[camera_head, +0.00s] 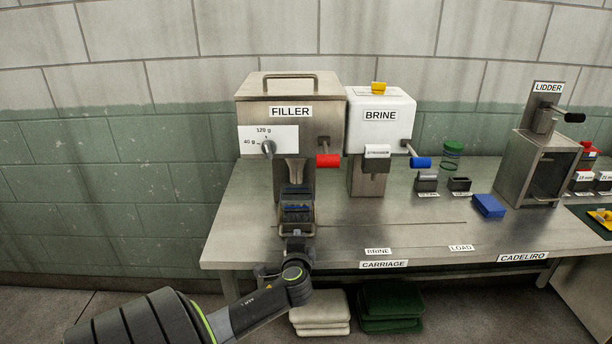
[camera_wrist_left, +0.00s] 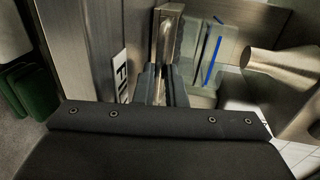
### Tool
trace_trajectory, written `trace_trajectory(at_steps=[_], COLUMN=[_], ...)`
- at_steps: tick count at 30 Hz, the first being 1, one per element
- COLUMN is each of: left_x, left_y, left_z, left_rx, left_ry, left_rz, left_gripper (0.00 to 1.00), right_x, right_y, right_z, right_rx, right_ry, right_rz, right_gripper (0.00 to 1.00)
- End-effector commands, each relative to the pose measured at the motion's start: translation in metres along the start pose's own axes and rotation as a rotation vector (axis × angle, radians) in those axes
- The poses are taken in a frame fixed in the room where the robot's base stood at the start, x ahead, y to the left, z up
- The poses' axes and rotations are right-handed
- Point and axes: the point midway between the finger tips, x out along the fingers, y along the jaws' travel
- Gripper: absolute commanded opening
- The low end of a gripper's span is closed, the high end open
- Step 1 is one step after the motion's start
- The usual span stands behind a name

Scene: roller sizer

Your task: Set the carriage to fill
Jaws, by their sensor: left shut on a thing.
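The carriage (camera_head: 313,214), a small metal frame with dark contents, stands at the left of the steel table under the spout of the filler (camera_head: 290,136). My left gripper (camera_head: 297,236) is at the front of the carriage, partly hidden by its own wrist. In the left wrist view its fingers (camera_wrist_left: 164,84) are shut on the carriage's metal handle (camera_wrist_left: 168,30). A white label beginning "FI" (camera_wrist_left: 121,74) lies beside the fingers there. The CARRIAGE label (camera_head: 384,264) and the labels BRINE (camera_head: 377,251) and LOAD (camera_head: 461,247) are along the table's front. My right gripper is not in view.
The brine unit (camera_head: 381,117) stands right of the filler. The filler's red-handled lever (camera_head: 328,160) is above and right of the carriage. A blue block (camera_head: 488,206) and the lidder (camera_head: 540,165) are further right. The table front between carriage and LOAD is clear.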

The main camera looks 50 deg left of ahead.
Motion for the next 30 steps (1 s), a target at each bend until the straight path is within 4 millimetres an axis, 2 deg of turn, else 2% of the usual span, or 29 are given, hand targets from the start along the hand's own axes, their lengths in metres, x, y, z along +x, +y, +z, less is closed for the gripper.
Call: trace_trajectory(at_steps=[11,12,13,23,26,30], left_x=[0.001,0.001,0.001,-0.002,-0.009,-0.029], left_y=[0.000,0.000,0.000,0.001,0.001,0.002], left_z=[0.004,0.004,0.004,0.003,0.003,0.003], left_rx=[0.007,0.007,0.007,0.004,0.004,0.002], left_ry=[-0.007,-0.007,-0.007,-0.003,-0.003,-0.003], left_rz=[-0.001,-0.001,-0.001,-0.001,0.000,0.000], left_gripper=[0.00,0.16,0.20,0.20,0.20,0.20], right_x=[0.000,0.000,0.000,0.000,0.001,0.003], right_y=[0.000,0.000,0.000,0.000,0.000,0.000], right_z=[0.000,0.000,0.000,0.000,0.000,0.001], right_rx=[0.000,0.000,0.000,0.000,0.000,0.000], right_ry=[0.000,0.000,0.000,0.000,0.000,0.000], right_rz=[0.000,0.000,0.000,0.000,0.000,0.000], right_gripper=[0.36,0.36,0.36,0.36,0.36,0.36])
